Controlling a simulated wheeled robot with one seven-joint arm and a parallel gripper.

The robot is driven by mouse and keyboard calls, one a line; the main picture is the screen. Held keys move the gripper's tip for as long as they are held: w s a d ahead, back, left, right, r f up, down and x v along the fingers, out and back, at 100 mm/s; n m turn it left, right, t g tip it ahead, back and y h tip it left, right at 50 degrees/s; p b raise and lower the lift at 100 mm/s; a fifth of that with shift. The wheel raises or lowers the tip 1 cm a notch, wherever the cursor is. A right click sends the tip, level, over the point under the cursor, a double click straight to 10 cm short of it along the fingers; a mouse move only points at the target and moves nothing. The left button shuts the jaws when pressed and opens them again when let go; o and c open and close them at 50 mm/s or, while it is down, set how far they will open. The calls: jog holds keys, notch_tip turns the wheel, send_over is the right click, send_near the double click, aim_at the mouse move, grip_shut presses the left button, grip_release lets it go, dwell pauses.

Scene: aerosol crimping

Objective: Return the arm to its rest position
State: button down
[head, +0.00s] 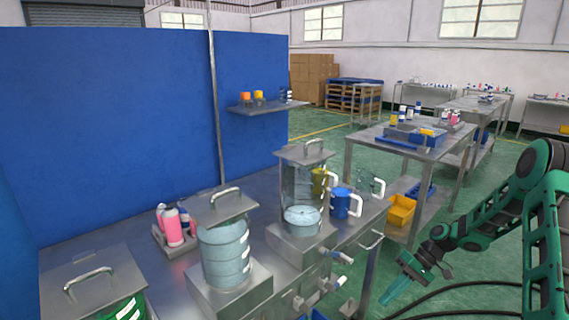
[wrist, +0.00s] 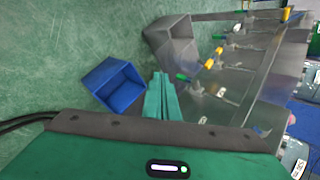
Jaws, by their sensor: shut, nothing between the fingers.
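My green arm comes in from the right side of the head view and reaches down to the left. My gripper (head: 386,300) is in front of the right end of the metal bench (head: 180,285), over the floor, and clear of the bench. In the wrist view my gripper (wrist: 158,80) has its two green fingers together, with nothing between them. It points down past the bench edge.
The bench carries lidded clear tanks (head: 226,250), a blue mug (head: 340,203) and pink bottles (head: 173,228). Valves (head: 340,257) stick out from its front. In the wrist view a blue bin (wrist: 115,85) and a grey bin (wrist: 172,45) stand on the floor.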

jog(key=s+d+r+m+t+h, duration=0.1)
jog(key=s+d+r+m+h, duration=0.2)
jog(key=s+r, duration=0.65)
jog(key=s+d+r+m+h, duration=0.1)
jog(key=s+d+r+h, duration=0.35)
jog(key=r, duration=0.75)
jog(key=s+r+m, duration=0.2)
jog(key=s, duration=0.8)
jog(key=s+r+m+t, duration=0.1)
jog(key=s+r, duration=0.2)
jog(key=s, duration=0.7)
jog(key=shift+s+d+m+t, duration=0.25)
jog(key=shift+d+m+t, duration=0.05)
jog(key=shift+d+m, duration=0.1)
jog(key=shift+r+h, duration=0.1)
jog(key=shift+h, duration=0.15)
